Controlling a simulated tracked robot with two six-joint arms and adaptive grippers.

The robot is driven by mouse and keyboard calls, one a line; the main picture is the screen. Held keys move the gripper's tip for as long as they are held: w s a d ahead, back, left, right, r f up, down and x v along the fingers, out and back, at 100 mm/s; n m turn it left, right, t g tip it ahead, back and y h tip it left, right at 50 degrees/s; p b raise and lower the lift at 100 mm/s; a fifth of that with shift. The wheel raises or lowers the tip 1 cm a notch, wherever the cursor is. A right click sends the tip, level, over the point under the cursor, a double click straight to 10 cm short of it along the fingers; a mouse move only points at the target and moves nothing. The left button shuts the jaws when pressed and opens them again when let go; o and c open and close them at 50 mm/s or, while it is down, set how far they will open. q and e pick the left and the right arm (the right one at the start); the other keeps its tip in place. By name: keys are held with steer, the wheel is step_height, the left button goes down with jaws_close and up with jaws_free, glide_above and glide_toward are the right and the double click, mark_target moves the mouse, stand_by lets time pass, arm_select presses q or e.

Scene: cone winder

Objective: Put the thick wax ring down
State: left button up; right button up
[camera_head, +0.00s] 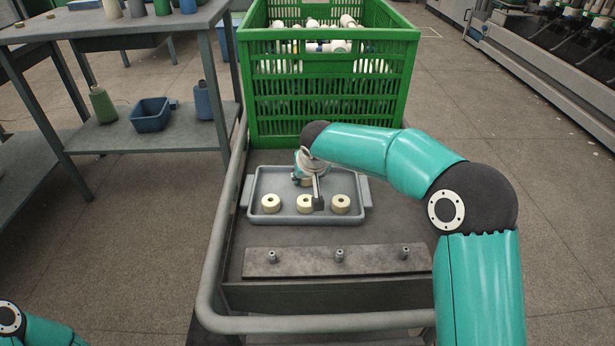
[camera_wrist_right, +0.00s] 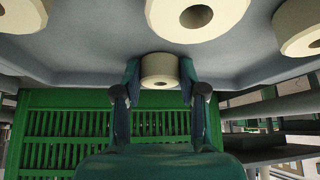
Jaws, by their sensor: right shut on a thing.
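My right gripper (camera_head: 307,186) is at the back half of the grey tray (camera_head: 258,184), pointing down. In the right wrist view the gripper (camera_wrist_right: 159,82) is shut on a pale cream wax ring (camera_wrist_right: 159,65), with one finger on each side. The held ring is mostly hidden by the gripper in the head view. I cannot tell whether it touches the tray floor. Three similar wax rings lie flat in a row along the tray's front: left (camera_head: 270,203), middle (camera_head: 304,204) and right (camera_head: 340,204). My left gripper is out of view.
A green crate (camera_head: 330,110) of cones stands right behind the tray. A bar with three pegs (camera_head: 340,262) lies in front of it on the trolley. The trolley rail (camera_head: 215,250) runs along the left. A shelf (camera_head: 180,130) stands further left.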

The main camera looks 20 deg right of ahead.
steer(key=o, duration=0.9)
steer(key=shift+o, duration=0.2)
steer(key=shift+r, duration=0.1)
steer(key=p+v, duration=0.3)
steer(key=v, duration=0.9)
